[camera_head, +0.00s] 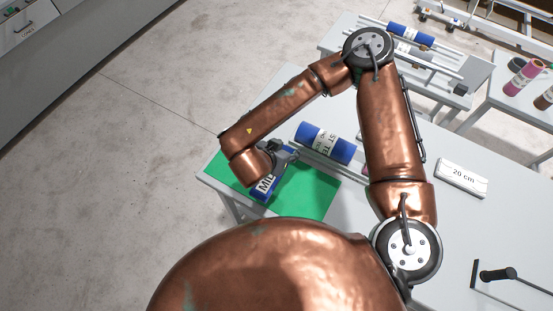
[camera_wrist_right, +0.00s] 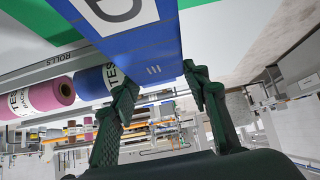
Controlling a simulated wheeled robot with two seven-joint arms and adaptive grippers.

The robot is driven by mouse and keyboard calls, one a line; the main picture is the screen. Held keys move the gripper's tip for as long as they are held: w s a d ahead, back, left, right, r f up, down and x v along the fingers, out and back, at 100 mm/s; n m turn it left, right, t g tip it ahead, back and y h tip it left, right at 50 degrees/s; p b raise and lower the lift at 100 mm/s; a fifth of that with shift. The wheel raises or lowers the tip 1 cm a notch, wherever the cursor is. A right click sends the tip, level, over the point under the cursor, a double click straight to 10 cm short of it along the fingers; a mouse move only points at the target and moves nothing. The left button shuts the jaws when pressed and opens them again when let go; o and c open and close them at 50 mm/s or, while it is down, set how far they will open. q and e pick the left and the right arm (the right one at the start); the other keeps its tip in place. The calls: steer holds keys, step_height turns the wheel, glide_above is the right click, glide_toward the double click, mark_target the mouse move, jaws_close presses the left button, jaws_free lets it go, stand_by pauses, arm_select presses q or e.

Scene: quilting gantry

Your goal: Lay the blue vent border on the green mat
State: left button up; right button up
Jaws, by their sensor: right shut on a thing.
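The blue vent border (camera_head: 259,193) has a white label reading roughly "MID". In the right wrist view the blue vent border (camera_wrist_right: 140,62) shows small slits near its end, between my fingers. My right gripper (camera_head: 284,154) is shut on that end; its dark fingers (camera_wrist_right: 164,86) stand on either side of it. The border is over the green mat (camera_head: 313,194); I cannot tell whether it touches the mat. The green mat also shows at the upper left of the right wrist view (camera_wrist_right: 27,17). My left gripper is out of view.
A blue labelled roll (camera_head: 313,136) lies just behind the mat. A "20 cm" plate (camera_head: 462,178) and a black-handled tool (camera_head: 497,274) lie on the white table to the right. Another table (camera_head: 345,38) with rods and a blue roll stands behind. Bare floor lies left.

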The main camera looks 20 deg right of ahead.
steer(key=s+d+r+p, duration=0.1)
steer(key=s+d+p, duration=0.3)
steer(key=s, duration=1.1)
steer(key=w+f, duration=0.3)
steer(key=w, duration=0.1)
steer(key=w+f, duration=0.2)
steer(key=w, duration=0.3)
steer(key=w+f, duration=0.3)
steer(key=w, duration=0.1)
steer(key=shift+w+d+f, duration=0.3)
steer(key=shift+d+f, duration=0.05)
steer(key=shift+d, duration=0.05)
steer(key=shift+w+f, duration=0.25)
steer(key=shift+f, duration=0.15)
steer(key=shift+w+f, duration=0.2)
steer(key=shift+f, duration=0.05)
step_height(320, 180, down, 2)
steer(key=shift+f, duration=0.5)
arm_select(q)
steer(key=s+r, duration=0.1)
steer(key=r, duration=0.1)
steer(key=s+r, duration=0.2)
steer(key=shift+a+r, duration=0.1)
